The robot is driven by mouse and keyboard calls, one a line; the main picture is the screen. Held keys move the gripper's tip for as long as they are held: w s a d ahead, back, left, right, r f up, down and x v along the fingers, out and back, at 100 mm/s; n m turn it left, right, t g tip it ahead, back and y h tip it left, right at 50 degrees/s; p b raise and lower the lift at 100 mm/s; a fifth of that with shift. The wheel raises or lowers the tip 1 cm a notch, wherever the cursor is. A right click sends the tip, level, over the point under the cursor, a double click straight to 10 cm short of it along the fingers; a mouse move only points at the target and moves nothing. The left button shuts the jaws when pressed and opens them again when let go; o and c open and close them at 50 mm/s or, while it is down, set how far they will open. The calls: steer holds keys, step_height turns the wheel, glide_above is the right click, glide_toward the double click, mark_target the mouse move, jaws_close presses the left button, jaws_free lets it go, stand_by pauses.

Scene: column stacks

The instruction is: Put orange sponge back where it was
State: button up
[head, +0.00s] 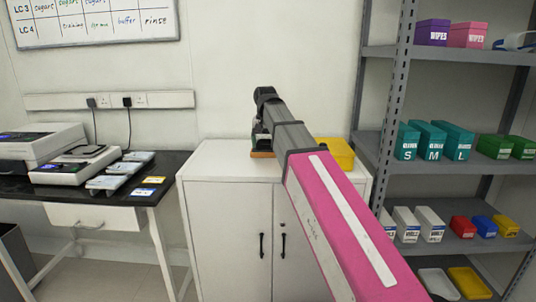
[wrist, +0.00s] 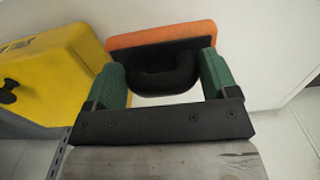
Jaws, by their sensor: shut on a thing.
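The orange sponge (wrist: 160,36) has a black backing with a black looped handle. In the wrist view it is beyond my gripper (wrist: 163,76), whose green fingers are on both sides of the handle, shut on it. In the head view my gripper (head: 262,138) is over the top of the white cabinet, and a small orange edge of the sponge (head: 263,154) shows below it. I cannot tell whether the sponge touches the cabinet top. My arm hides part of the cabinet top.
A yellow box (head: 338,153) stands on the white cabinet (head: 233,218), right of my arm; it is close to the sponge in the wrist view (wrist: 45,70). A black desk (head: 138,189) is at left. A loaded grey shelf rack (head: 398,100) is at right. The cabinet top's left part looks clear.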

mark_target(268, 150)
steer(key=shift+w+d+f, duration=0.2)
steer(key=shift+d+f, duration=0.15)
steer(key=shift+d, duration=0.15)
steer(key=shift+f, duration=2)
steer(key=shift+f, duration=0.1)
steer(key=o, duration=0.9)
steer(key=shift+c, duration=0.2)
step_height(268, 150, up, 11)
steer(key=shift+f, duration=0.15)
steer(key=shift+r, duration=0.8)
